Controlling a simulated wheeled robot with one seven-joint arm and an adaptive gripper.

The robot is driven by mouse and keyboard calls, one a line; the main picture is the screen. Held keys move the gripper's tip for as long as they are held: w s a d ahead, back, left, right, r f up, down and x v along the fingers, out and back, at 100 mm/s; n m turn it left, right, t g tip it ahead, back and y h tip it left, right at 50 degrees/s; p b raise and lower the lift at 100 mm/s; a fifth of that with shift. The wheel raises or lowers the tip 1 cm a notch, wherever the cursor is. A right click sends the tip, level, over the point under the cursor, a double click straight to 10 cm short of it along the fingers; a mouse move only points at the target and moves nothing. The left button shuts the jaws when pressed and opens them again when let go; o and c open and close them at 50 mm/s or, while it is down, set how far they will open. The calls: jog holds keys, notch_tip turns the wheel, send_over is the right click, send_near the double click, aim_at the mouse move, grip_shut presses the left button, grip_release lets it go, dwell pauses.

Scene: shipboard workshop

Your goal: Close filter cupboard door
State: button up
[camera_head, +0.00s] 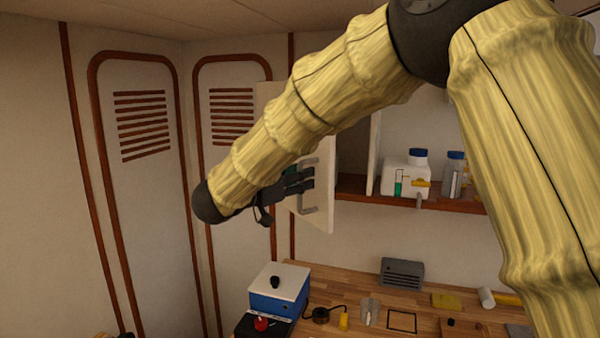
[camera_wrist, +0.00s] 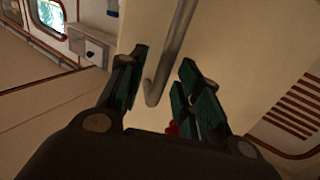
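The filter cupboard door (camera_head: 325,150) is a pale panel standing open, swung out from the wall cupboard on the left of its opening. It carries a grey bar handle (camera_head: 311,211). In the wrist view the door face (camera_wrist: 225,40) fills the middle and the handle (camera_wrist: 172,55) runs down between my fingers. My gripper (camera_head: 304,180) is at the handle, and in the wrist view (camera_wrist: 163,85) its dark green fingers are spread on either side of the bar, with gaps visible. My forearm hides part of the door in the head view.
The cupboard shelf (camera_head: 350,187) holds a white container (camera_head: 402,180) and a blue-capped bottle (camera_head: 455,178). Below, a wooden bench (camera_head: 350,278) carries a blue box with a white lid (camera_head: 279,290), a grey vented box (camera_head: 402,273) and small tools. Louvred panels (camera_head: 140,200) stand at left.

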jog(key=shift+w+d, duration=0.2)
jog(key=shift+d, duration=0.05)
jog(key=shift+c, duration=0.2)
grip_shut()
